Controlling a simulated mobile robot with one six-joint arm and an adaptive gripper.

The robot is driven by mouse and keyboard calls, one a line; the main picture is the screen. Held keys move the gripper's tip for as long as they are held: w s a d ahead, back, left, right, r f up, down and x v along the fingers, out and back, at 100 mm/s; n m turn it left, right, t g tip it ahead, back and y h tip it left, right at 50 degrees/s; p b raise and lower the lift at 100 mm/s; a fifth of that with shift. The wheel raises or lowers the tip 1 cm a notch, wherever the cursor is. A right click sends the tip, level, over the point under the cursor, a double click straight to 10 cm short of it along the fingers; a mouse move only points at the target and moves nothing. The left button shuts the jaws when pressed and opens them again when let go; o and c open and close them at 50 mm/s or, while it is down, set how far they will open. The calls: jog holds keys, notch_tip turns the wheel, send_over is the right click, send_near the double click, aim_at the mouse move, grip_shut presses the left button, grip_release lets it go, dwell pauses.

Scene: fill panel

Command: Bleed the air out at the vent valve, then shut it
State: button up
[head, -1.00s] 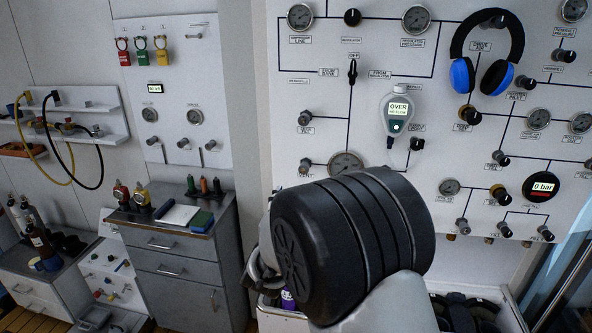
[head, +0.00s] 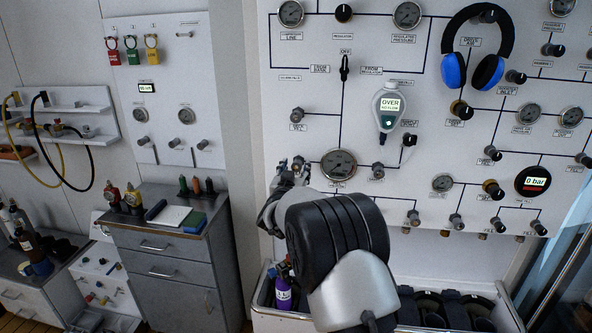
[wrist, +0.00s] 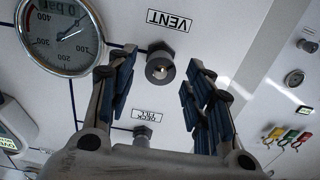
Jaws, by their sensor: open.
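The vent valve (wrist: 160,66) is a small dark round fitting with a pale metal tip, on the white panel beside an upside-down VENT label (wrist: 169,19) in the wrist view. My gripper (wrist: 157,82) is open and empty. Its blue-padded fingers appear on either side of the valve, apart from it; how deep they reach cannot be told. In the head view my gripper (head: 291,168) is at the panel's lower left and hides the vent valve. A round pressure gauge (head: 339,164) is just right of it, and also shows in the wrist view (wrist: 62,36).
Another small valve (wrist: 142,134) lies near the fingers in the wrist view. A handheld meter reading OVER (head: 388,106) and blue headphones (head: 487,69) hang on the panel. A white bin (head: 262,295) with a purple bottle (head: 283,290) stands below. A grey cabinet (head: 165,270) is left.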

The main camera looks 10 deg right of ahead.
jog(key=shift+w+d, duration=0.25)
jog(key=shift+w, duration=0.45)
jog(key=c, duration=1.1)
